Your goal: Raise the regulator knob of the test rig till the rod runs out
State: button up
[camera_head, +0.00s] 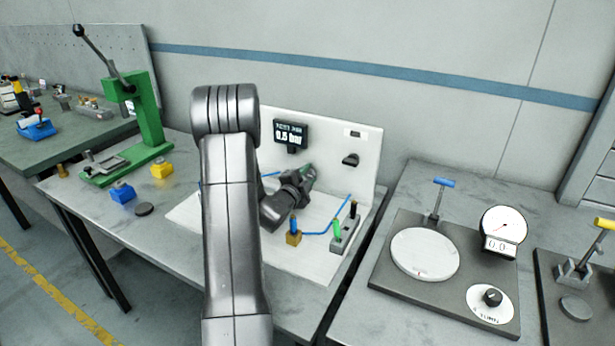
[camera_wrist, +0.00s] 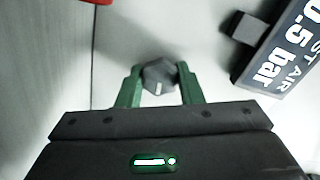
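The regulator knob (camera_wrist: 158,76) is a dark grey faceted knob with a white mark. In the wrist view it sits between the two green fingers of my gripper (camera_wrist: 158,82), which appear to touch it on both sides. In the head view my gripper (camera_head: 309,170) is in front of the white back panel of the test rig (camera_head: 330,127) and hides this knob. The dark display (camera_head: 290,135) reads 0.5 bar; part of it also shows in the wrist view (camera_wrist: 285,50). I cannot make out the rod's position behind my arm.
A dark fitting (camera_head: 350,159) is on the panel right of my gripper. Blue tubing (camera_head: 318,233), a brass block (camera_head: 293,239) and a grey fixture (camera_head: 345,238) stand on the rig's base. A green press (camera_head: 147,125) is left; a gauge plate (camera_head: 390,270) is right.

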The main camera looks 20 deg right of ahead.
jog(key=shift+c, duration=1.1)
jog(key=b, duration=0.3)
jog(key=shift+f+m, duration=0.3)
jog(key=shift+m, duration=0.1)
jog(key=m+b, duration=0.1)
jog(key=b, duration=0.3)
jog(key=shift+m, duration=0.4)
jog(key=shift+r+m, duration=0.2)
jog(key=shift+m, duration=0.1)
jog(key=o, duration=1)
jog(key=shift+r, duration=0.1)
jog(key=b+v, duration=0.2)
jog(key=v, duration=1.2)
